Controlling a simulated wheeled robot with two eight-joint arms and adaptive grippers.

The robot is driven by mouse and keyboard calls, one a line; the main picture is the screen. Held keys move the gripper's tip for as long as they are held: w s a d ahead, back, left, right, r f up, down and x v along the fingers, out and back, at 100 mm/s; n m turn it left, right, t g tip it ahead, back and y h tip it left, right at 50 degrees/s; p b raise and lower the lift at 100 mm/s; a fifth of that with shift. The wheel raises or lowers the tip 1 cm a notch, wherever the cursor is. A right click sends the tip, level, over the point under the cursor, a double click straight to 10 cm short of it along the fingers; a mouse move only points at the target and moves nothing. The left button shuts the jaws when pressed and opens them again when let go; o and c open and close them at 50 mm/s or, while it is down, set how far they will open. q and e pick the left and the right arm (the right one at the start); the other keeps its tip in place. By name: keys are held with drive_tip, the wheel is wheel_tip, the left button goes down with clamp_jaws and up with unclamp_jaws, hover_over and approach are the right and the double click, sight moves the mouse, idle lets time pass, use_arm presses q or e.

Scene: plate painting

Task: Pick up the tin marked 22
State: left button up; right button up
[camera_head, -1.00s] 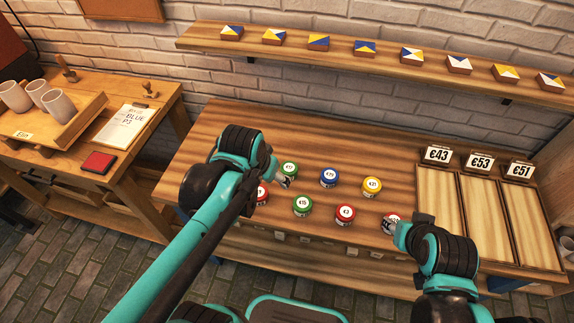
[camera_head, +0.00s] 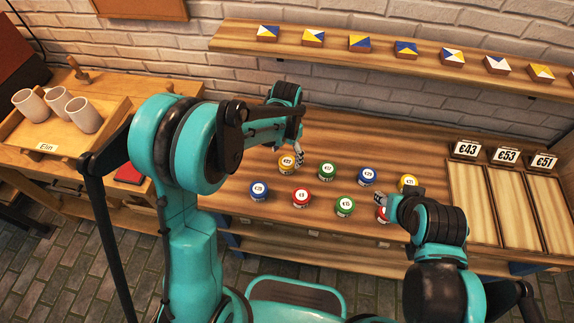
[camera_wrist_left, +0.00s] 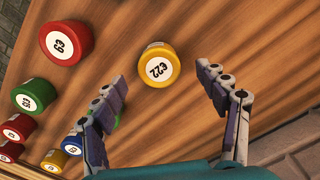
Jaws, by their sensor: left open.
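The yellow tin marked 22 (camera_head: 287,162) stands upright in the back row on the wooden bench, at its left end. In the left wrist view the same yellow tin (camera_wrist_left: 158,62) shows its 22 label, just ahead of the gap between my fingertips. My left gripper (camera_wrist_left: 161,80) is open and empty, with one finger on each side of that gap. In the head view my left gripper (camera_head: 298,158) is right beside the tin, partly hidden by its own wrist. My right gripper (camera_head: 380,199) is by the red tin at the right; its jaws are unclear.
Neighbouring tins include a blue one (camera_head: 259,190), a red one (camera_head: 301,198) and a green one (camera_head: 327,171). Three trays with price signs (camera_head: 468,149) are at the right. A shelf (camera_head: 330,52) with patterned tiles runs above the bench. Cups stand at the left.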

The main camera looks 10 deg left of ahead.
sight(287, 161)
use_arm(q)
wheel_tip(287, 161, down, 5)
drive_tip(key=shift+d+r+b, duration=0.1)
drive_tip(key=shift+r+b, duration=0.1)
drive_tip(key=shift+b, duration=0.8)
drive_tip(key=shift+r, duration=0.1)
drive_tip(key=c, duration=1.3)
drive_tip(key=shift+r, duration=0.1)
